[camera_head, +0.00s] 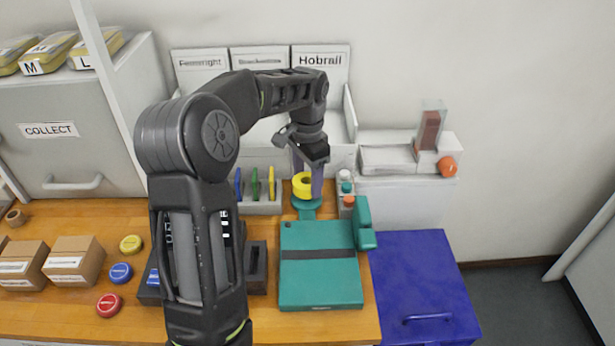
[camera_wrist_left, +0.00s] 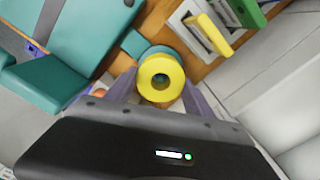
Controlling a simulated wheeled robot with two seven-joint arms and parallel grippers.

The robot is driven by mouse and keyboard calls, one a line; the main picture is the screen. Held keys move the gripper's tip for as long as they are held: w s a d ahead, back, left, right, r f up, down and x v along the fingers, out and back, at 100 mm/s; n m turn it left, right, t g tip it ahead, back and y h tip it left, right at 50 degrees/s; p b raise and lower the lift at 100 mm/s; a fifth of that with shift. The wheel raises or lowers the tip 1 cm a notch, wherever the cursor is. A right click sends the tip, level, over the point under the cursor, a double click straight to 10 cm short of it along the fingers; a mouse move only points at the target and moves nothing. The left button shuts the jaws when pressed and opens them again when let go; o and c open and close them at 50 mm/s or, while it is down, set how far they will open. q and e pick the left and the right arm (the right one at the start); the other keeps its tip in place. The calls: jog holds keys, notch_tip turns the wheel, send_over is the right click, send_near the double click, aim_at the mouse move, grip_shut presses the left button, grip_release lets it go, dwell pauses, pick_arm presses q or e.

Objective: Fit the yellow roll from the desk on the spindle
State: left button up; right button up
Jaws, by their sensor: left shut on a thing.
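The yellow roll (camera_head: 302,187) is held between the fingers of my left gripper (camera_head: 307,180), just over the round teal base of the spindle (camera_head: 307,208) behind the teal case. In the left wrist view the yellow roll (camera_wrist_left: 161,79) sits between the fingers of the left gripper (camera_wrist_left: 160,98), its hole facing the camera, with the teal base (camera_wrist_left: 157,52) partly behind it. Something darker shows inside the hole. I cannot tell whether the post is in the hole or whether the roll touches the base. My right gripper is not in view.
A teal case (camera_head: 320,265) lies in front of the spindle. A rack (camera_head: 260,207) with blue, green and yellow pieces stands close left, and small capped bottles (camera_head: 347,188) close right. Yellow (camera_head: 131,244), blue (camera_head: 121,273) and red (camera_head: 109,305) discs lie on the desk's left.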

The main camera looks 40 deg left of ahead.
pick_arm(q)
jog(key=shift+f+b, duration=0.75)
jog(key=shift+f, duration=0.45)
dwell(0.5)
jog(key=o, duration=1.5)
jog(key=shift+r+p, duration=3.55)
jog(key=shift+r, duration=1)
